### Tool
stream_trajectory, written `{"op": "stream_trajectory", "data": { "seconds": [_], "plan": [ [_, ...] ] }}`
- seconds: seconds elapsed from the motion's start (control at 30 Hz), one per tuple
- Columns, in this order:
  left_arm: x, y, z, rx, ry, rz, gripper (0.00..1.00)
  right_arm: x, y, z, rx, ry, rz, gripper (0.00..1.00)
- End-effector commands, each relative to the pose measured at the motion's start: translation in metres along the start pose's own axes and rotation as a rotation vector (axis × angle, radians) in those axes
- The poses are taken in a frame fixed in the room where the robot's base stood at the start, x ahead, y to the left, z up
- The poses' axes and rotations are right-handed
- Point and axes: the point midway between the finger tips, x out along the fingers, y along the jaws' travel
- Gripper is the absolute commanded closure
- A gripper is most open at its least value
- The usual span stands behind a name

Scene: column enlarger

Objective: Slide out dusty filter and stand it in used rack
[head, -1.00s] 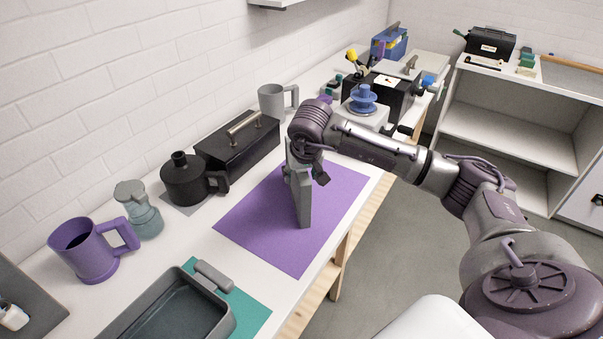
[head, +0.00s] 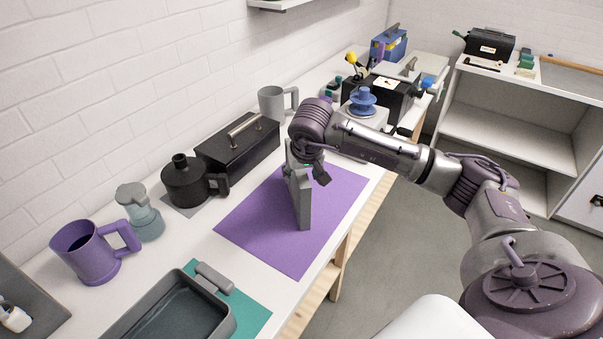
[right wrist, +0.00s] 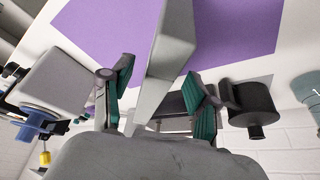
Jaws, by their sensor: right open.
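A tall, narrow grey stand (head: 303,203) is upright on a purple mat (head: 262,232) on the white bench. I cannot tell whether it is the enlarger or the used rack, and I cannot pick out a dusty filter. My right gripper (head: 308,170) is at the stand's upper part, and my wrist hides part of its top. In the right wrist view my right gripper (right wrist: 163,98) is open, its teal-padded fingers on either side of the grey stand (right wrist: 170,55). I see gaps there, but contact is unclear. My left gripper is out of view.
Behind the mat stand a black box with a handle (head: 238,150), a black jug (head: 186,181) and a grey mug (head: 271,101). A purple mug (head: 88,252) and a grey tray (head: 222,311) are at the front left. Bare mat lies around the stand.

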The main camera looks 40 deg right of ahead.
Motion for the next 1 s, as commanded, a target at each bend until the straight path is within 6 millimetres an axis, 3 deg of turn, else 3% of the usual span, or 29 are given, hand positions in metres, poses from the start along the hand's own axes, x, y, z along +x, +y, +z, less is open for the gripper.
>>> {"op": "stream_trajectory", "data": {
  "seconds": [1.0],
  "plan": [
    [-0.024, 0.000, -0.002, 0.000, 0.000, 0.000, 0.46, -0.042, 0.000, -0.001, 0.001, 0.001, 0.000, 0.40]
  ]
}}
